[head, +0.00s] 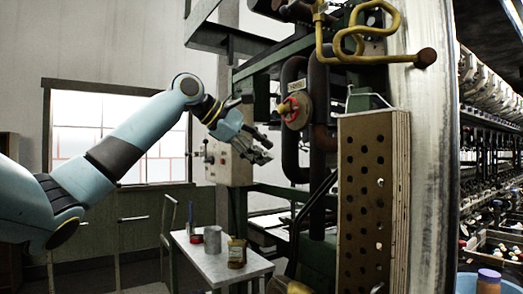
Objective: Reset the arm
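My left arm comes in from the left and is raised, stretched out toward the middle of the view. My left gripper (266,150) is at its end, with its dark fingers apart and nothing seen between them. It is in front of the green machine frame, to the right of a pale control box (228,162); I cannot tell how close it is to either. My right gripper is not in view.
A small white table (215,262) below the gripper holds a grey cylinder (212,240) and a brownish jar (236,253). A perforated board (365,200) and a pale post (430,150) stand to the right. Reeling machinery (490,130) lines the far right.

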